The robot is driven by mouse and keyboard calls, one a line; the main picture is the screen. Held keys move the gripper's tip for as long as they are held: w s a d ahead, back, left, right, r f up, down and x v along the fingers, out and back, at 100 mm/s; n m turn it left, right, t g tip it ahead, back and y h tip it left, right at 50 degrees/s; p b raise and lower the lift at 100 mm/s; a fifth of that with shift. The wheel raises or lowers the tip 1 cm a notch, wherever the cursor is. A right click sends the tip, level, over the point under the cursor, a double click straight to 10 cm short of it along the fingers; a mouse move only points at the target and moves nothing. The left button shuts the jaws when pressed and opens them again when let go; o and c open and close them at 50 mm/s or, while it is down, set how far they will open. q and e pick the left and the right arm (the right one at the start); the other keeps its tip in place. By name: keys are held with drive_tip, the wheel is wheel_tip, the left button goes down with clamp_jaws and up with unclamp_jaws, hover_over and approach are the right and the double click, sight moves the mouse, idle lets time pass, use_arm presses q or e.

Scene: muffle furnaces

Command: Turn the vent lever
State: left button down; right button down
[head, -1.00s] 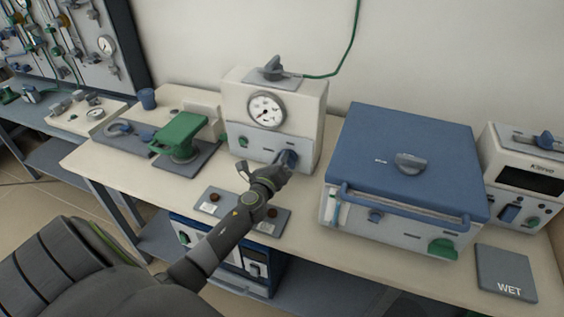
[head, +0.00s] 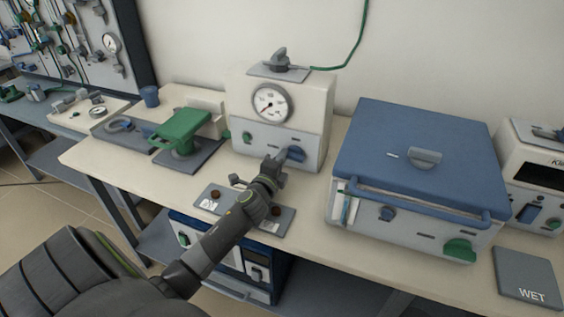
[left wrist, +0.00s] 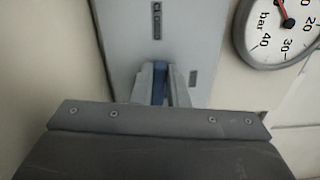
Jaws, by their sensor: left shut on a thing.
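The blue lever (head: 296,154) sits on the lower front panel of the white gauge box and lies about level. In the left wrist view, the two pale fingers of my left gripper (left wrist: 161,88) are shut on the blue lever (left wrist: 159,82), with one finger on each side. The lever's far part is hidden between the fingers. My right gripper is not in view.
A round gauge (head: 270,104) sits above the lever, with a grey knob (head: 280,59) on top of the box. A blue-lidded furnace (head: 420,155) stands close on the right. A green press-like device (head: 182,132) stands on the left. A low plate (head: 215,201) lies in front.

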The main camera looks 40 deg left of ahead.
use_arm(q)
drive_tip(key=shift+f+n+b, duration=0.25)
drive_tip(key=shift+n+b, duration=0.05)
drive_tip(key=shift+n, duration=0.2)
drive_tip(key=c, duration=1.4)
unclamp_jaws()
drive_tip(key=shift+c, duration=0.2)
drive_tip(key=b+v, duration=0.1)
drive_tip(key=v, duration=1.6)
drive_tip(key=shift+s+a, duration=0.1)
drive_tip(key=shift+s, duration=0.15)
drive_tip(key=shift+f, duration=0.1)
